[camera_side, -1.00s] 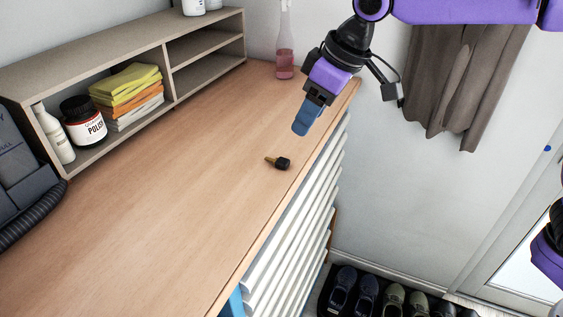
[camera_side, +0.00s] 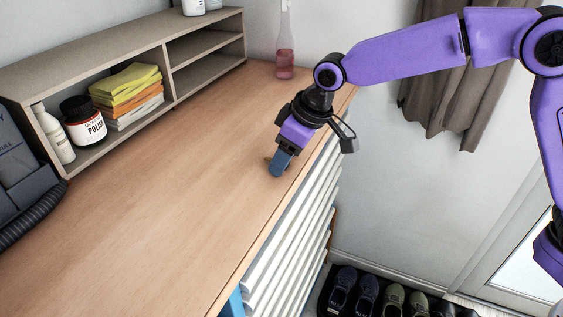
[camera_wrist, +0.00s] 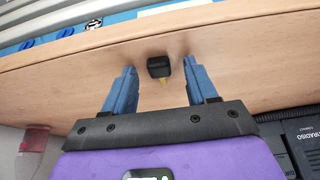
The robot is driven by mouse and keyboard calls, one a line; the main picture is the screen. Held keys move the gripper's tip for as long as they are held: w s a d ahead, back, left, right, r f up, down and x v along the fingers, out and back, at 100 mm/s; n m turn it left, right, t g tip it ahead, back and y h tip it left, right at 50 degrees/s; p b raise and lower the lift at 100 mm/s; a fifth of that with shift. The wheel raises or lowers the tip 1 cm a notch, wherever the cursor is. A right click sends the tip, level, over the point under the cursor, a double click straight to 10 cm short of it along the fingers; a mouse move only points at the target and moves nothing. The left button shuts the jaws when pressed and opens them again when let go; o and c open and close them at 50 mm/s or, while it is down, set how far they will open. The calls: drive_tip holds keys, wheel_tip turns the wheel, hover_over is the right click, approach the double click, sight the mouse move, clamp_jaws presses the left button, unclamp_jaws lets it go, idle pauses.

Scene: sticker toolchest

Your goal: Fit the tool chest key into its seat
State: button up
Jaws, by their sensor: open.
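The key, with a black head (camera_wrist: 158,67) and a short brass-coloured shaft, lies on the wooden top (camera_side: 160,205) near its drawer-side edge. In the wrist view it sits between the blue fingertips, with clear space on both sides. In the side view my gripper (camera_side: 277,170) is low over the key and hides almost all of it. My gripper (camera_wrist: 160,76) is open, with nothing between its fingers except the key, apart from both. I cannot make out the key's seat in either view.
White drawer fronts (camera_side: 293,240) run below the top's edge. A shelf unit (camera_side: 172,62) at the back holds folded cloths (camera_side: 128,95) and a polish jar (camera_side: 84,122). A pink spray bottle (camera_side: 285,58) stands at the far end. The middle of the top is clear.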

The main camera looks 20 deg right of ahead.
clamp_jaws()
drive_tip(key=shift+r, duration=0.1)
drive_tip(key=shift+r, duration=0.5)
wheel_tip(320, 180, up, 2)
drive_tip(key=shift+r, duration=0.2)
drive_tip(key=s+d+r, duration=0.8)
drive_tip(key=s+r, duration=0.1)
drive_tip(key=s, duration=0.2)
drive_tip(key=w+d+f, duration=0.2)
drive_tip(key=f, duration=0.4)
drive_tip(key=w+d+f, duration=0.3)
drive_tip(key=f, duration=0.4)
drive_tip(key=w+d+f, duration=0.2)
drive_tip(key=f, duration=0.5)
drive_tip(key=shift+w+d, duration=0.25)
drive_tip(key=shift+d, duration=0.05)
